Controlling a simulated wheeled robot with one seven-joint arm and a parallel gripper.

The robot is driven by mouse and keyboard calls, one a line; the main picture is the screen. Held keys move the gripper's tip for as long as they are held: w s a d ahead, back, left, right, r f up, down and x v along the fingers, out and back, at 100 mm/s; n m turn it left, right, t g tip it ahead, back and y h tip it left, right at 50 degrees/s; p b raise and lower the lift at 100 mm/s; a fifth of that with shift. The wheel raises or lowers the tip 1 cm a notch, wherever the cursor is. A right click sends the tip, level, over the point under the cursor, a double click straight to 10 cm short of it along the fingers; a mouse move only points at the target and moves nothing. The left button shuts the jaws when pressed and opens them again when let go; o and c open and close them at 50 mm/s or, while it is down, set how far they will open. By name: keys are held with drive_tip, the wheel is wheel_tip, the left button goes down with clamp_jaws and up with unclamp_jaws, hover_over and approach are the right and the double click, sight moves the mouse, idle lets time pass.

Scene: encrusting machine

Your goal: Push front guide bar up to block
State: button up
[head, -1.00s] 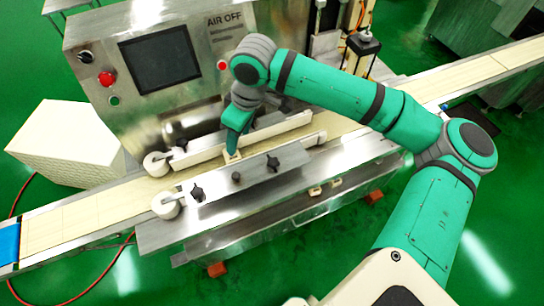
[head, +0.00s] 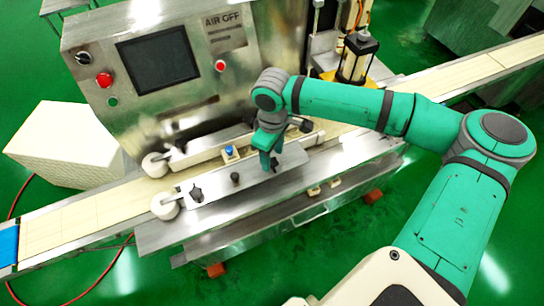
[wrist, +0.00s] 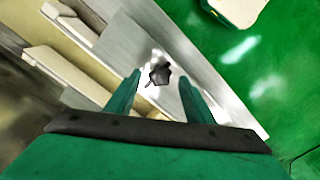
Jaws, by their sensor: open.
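The front guide bar (head: 215,188) is a pale metal bar on the near side of the conveyor, with dark knobs on top and a white roller at its left end. A small cream block with a blue top (head: 230,152) sits between the front and rear guide bars. My gripper (head: 270,160) is over the right part of the front bar, fingers down and open. In the wrist view, a dark knob (wrist: 160,71) shows between the two spread green fingers; contact cannot be told. The fingers hide part of the bar in the head view.
The rear guide bar (head: 190,158) runs along the machine side of the belt (head: 60,222). The machine body (head: 160,60) stands behind. A black-framed post unit (head: 357,58) stands behind the belt at right. Free floor lies in front.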

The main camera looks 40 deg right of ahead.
drive_tip(key=shift+f, duration=0.75)
drive_tip(key=shift+c, duration=0.5)
clamp_jaws()
drive_tip(key=shift+d, duration=0.1)
